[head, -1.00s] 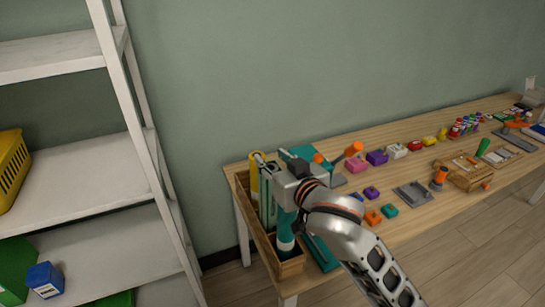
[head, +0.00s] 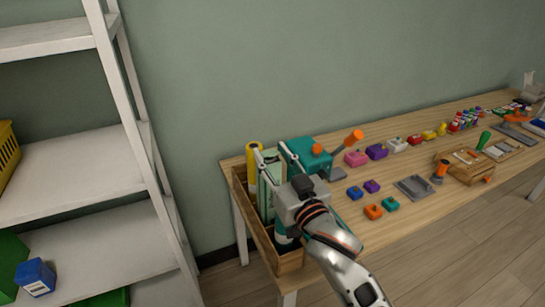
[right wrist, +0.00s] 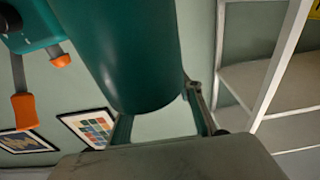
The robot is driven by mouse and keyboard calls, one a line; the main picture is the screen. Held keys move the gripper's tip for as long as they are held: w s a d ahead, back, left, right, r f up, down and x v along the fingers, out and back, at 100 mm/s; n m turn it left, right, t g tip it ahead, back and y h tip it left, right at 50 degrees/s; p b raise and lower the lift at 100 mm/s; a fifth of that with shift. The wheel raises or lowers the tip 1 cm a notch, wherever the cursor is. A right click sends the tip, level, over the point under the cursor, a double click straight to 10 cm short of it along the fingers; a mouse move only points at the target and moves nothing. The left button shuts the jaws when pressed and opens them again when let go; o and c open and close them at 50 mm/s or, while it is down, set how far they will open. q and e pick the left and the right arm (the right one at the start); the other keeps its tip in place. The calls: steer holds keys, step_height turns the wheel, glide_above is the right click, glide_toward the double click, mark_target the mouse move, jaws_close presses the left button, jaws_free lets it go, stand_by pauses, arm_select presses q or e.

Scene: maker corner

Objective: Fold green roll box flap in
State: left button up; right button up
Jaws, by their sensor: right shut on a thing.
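A tall pale green box (head: 267,190) stands in a wooden crate (head: 289,266) at the table's left end; I take it to be the green roll box. My right gripper (head: 271,150) reaches over the crate, one finger on each side of this box's upper part, and is shut on it as far as I can tell. The contact and any flap are hidden. In the right wrist view a large teal cylinder (right wrist: 130,50) fills the upper middle, covering part of the fingers (right wrist: 160,115). My left gripper is not in view.
A yellow roll (head: 253,154) stands in the crate's back. A teal device (head: 308,157) with an orange-ended handle sits beside the crate. Several coloured blocks and a grey tray (head: 414,188) lie to the right. A white shelf (head: 75,180) stands left of the table.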

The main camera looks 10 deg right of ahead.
steer(key=o, duration=1.1)
steer(key=shift+f, duration=0.1)
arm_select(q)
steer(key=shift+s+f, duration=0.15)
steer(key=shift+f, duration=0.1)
arm_select(e)
steer(key=v, duration=1.2)
